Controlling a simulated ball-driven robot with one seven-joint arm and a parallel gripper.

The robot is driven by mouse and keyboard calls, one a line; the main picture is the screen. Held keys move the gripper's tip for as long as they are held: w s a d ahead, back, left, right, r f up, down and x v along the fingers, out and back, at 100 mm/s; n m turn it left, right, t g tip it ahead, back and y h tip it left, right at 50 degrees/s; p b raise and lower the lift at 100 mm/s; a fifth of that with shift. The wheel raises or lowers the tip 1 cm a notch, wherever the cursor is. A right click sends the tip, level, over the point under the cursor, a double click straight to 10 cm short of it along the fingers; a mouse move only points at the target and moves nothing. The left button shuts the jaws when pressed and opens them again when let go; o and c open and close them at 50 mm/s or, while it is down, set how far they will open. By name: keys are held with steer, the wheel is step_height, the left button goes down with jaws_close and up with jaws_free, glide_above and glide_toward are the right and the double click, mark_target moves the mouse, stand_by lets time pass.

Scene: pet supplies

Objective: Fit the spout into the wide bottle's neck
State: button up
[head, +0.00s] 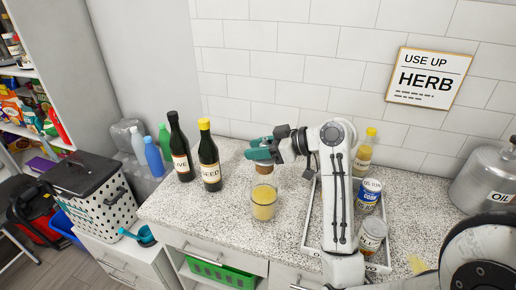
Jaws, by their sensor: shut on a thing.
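The wide bottle (263,203) is clear, holds yellow contents and stands upright on the speckled counter. My gripper (258,149), with teal fingers, is directly above it in the picture, reaching in from the right. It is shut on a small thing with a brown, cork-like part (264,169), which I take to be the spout. The rest of this piece is hidden by the fingers. The brown part shows close over the bottle's top; I cannot tell whether it touches or enters the neck.
Two dark bottles, one labelled OLIVE (179,150) and one SEED (209,158), stand left of the wide bottle. A tray (311,225) with cans and a yellow-capped bottle (363,152) lies right, partly behind my arm. A metal OIL container (487,180) is far right.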

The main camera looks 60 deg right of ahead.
steer(key=shift+f+b, duration=1.8)
steer(key=shift+f, duration=0.85)
steer(key=o, duration=1.1)
steer(key=shift+s, duration=0.1)
steer(key=b+v, duration=0.1)
steer(key=v, duration=0.9)
steer(key=shift+s+r, duration=0.2)
steer(key=shift+s, duration=0.1)
